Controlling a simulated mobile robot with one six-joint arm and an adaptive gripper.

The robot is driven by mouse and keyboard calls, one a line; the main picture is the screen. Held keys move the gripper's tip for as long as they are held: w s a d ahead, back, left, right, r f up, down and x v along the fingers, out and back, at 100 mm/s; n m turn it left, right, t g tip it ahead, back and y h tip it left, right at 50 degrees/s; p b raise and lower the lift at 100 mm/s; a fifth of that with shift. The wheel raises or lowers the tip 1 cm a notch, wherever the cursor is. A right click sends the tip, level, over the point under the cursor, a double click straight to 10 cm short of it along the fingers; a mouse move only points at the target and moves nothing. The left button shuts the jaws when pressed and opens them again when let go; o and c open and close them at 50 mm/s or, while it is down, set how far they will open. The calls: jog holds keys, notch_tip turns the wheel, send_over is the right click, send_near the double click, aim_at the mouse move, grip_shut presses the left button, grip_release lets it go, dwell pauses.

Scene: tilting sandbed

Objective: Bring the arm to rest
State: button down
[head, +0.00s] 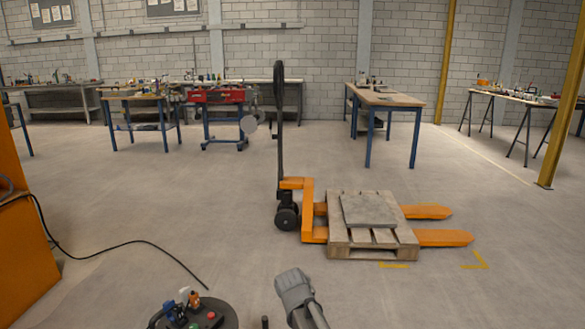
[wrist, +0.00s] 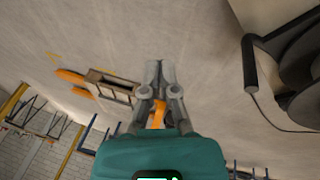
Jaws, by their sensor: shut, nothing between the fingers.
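My gripper (wrist: 158,66) shows in the wrist view with its two grey fingertips together and nothing between them. It is clear of the things around it, with bare floor showing beyond the tips. A grey part of my arm (head: 296,290) shows at the bottom middle of the head view. The gripper's fingers cannot be made out in that view.
An orange pallet truck (head: 307,212) stands ahead with its forks under a wooden pallet (head: 345,250) bearing a flat slab (head: 368,210). A black cable (head: 130,243) runs over the floor from an orange cabinet (head: 22,245). Workbenches (head: 385,98) stand farther back. Floor between is clear.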

jog(key=s+d+m+g+y, duration=0.1)
jog(key=s+d+g+y, duration=0.15)
jog(key=s+d, duration=0.95)
notch_tip(320, 180, up, 38)
jog(key=w+p, duration=0.1)
jog(key=p, duration=3.8)
jog(key=shift+w+d, duration=0.2)
jog(key=shift+d, duration=0.15)
jog(key=shift+s+f+y, duration=0.1)
jog(key=shift+s+y, duration=0.05)
jog(key=shift+y, duration=0.1)
